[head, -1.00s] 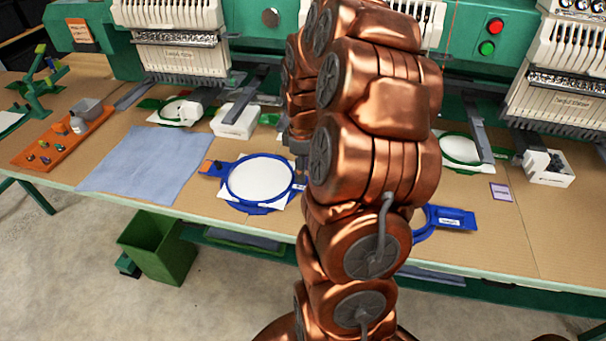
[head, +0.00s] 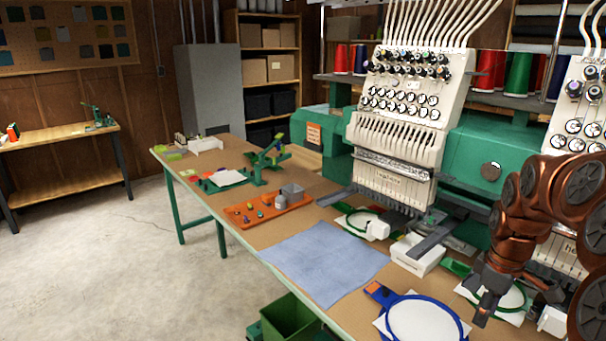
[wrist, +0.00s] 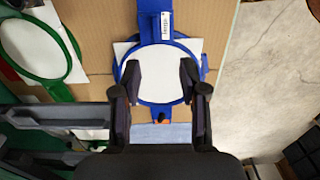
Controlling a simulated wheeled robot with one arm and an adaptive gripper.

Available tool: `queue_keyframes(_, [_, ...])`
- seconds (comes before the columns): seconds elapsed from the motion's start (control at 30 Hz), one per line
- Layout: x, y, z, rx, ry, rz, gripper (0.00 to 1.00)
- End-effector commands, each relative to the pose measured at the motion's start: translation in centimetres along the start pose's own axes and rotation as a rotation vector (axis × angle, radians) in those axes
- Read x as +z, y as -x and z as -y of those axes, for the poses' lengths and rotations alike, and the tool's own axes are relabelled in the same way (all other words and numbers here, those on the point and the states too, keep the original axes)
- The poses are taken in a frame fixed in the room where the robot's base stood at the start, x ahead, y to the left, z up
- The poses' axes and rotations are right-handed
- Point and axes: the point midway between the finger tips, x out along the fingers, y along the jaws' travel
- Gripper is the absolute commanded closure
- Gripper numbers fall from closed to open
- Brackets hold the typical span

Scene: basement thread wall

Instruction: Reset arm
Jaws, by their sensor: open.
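My arm reaches in from the right edge of the head view, bent, with my gripper (head: 487,307) hanging down over the table beside a blue hoop (head: 399,301). In the wrist view my gripper (wrist: 159,70) has its two dark fingers apart with nothing between them. The blue hoop (wrist: 121,78) with white fabric lies on the table below the fingers, apart from them. My fingertips are small in the head view.
An embroidery machine (head: 395,140) stands at the back of the table. A blue cloth (head: 325,258), an orange tray (head: 268,214) and a white box (head: 415,257) lie on it. A green bin (head: 290,320) is below. Open concrete floor (head: 110,250) is at left.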

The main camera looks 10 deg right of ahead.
Motion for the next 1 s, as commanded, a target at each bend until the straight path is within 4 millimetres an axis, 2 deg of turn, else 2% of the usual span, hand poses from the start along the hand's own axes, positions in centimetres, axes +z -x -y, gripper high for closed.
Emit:
queue_keyframes(0.17, [-2.2,1.1,5.2,-0.012,-0.028,0.006,0.57])
queue_keyframes(0.23, [-3.0,1.5,8.1,-0.02,-0.053,0.014,0.57])
queue_keyframes(0.33, [-3.6,1.8,12.2,-0.03,-0.097,0.026,0.57])
queue_keyframes(0.47, [-3.5,2.0,17.4,-0.039,-0.162,0.049,0.57])
queue_keyframes(0.6, [-2.4,1.8,22.5,-0.044,-0.244,0.076,0.57])
queue_keyframes(0.8, [0.4,1.0,28.6,-0.043,-0.38,0.117,0.57])
queue_keyframes(1.0, [3.0,0.0,32.2,-0.041,-0.492,0.145,0.57])
